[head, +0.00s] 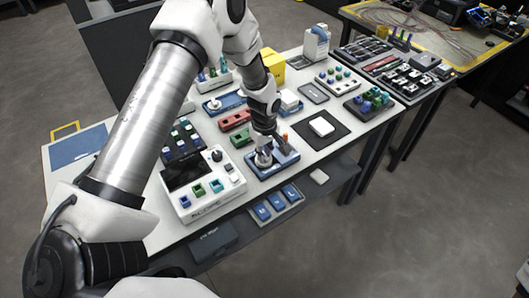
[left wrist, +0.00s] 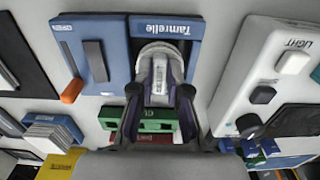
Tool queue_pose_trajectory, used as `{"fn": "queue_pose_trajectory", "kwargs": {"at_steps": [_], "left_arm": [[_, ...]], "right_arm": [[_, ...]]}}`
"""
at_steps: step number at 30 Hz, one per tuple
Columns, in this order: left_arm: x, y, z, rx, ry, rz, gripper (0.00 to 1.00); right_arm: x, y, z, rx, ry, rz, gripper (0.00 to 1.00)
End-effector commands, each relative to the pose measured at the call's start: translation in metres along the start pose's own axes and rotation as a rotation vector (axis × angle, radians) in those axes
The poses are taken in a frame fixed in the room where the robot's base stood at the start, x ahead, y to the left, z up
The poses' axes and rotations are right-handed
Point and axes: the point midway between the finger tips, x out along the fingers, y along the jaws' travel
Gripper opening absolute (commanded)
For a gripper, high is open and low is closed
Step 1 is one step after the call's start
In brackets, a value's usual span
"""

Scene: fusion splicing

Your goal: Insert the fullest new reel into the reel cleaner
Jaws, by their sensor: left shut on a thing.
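The blue unit lettered "Tamrelle" (left wrist: 112,28), which looks like the reel cleaner, lies on the bench and also shows in the head view (head: 287,158). It has a dark grey lever and an orange part at one corner. My left gripper (head: 266,142) is over this unit, pointing down. In the left wrist view, my left gripper (left wrist: 160,95) is shut on a pale rounded piece (left wrist: 159,52), which looks like the reel, at the unit's lettered half. I cannot tell whether it is seated or just above. Its fill level is not readable. My right gripper is out of view.
A white splicer-like machine (head: 204,188) stands left of the unit and a dark mat with a white block (head: 321,126) right of it. A green box (left wrist: 152,118) and a red box (head: 235,119) lie behind. Blue boxes (head: 263,212) sit on a lower shelf.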

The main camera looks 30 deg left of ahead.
Motion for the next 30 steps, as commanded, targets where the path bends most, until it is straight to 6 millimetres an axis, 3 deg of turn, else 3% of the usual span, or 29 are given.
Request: {"fn": "queue_pose_trajectory", "kwargs": {"at_steps": [15, 16, 18, 30], "left_arm": [[0.0071, 0.0, 0.0001, 0.0, 0.0, 0.0, 0.0], [0.007, 0.0, 0.0001, 0.0, 0.0, 0.0, 0.22], [0.007, 0.0, 0.0001, 0.0, 0.0, 0.0, 0.44], [-0.0018, 0.0, 0.0001, 0.0, 0.0, 0.0, 0.44]], "right_arm": [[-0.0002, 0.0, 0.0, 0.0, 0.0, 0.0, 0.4], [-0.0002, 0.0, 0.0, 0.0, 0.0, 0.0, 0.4], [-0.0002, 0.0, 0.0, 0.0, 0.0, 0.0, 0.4], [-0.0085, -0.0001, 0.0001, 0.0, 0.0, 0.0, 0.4]]}}
